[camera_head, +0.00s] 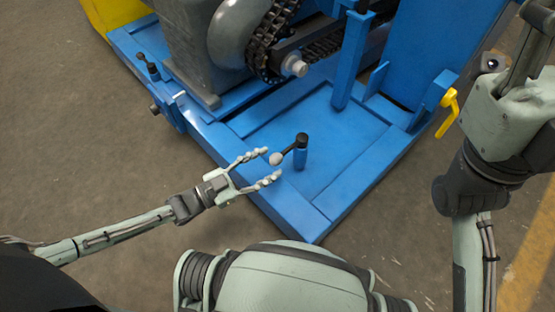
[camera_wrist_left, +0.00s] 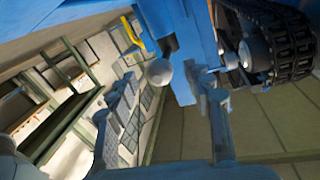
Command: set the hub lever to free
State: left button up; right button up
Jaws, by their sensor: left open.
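A black lever (camera_head: 290,149) with a pale grey ball knob (camera_head: 276,159) sits on a short blue post (camera_head: 300,158) on the blue machine base. I take it for the hub lever; no label is readable. The lever arm points left from the post. My left gripper (camera_head: 271,164) is open, with one fingertip on each side of the knob in the head view; I cannot tell whether either touches it. In the left wrist view the knob (camera_wrist_left: 159,72) shows just beyond and between the open fingers. My right gripper is not in view; only right arm links show.
The blue base frame (camera_head: 238,150) has a raised rim. A chain (camera_head: 265,45) and a shaft end (camera_head: 295,65) lie behind the lever. A yellow handle (camera_head: 448,112) is at the right, and another black lever (camera_head: 148,66) is at the left. The concrete floor (camera_head: 90,150) is clear.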

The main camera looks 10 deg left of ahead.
aim_at(276, 159)
pick_arm(q)
jog(key=shift+x, duration=1.7)
jog(key=shift+c, duration=0.3)
grip_shut()
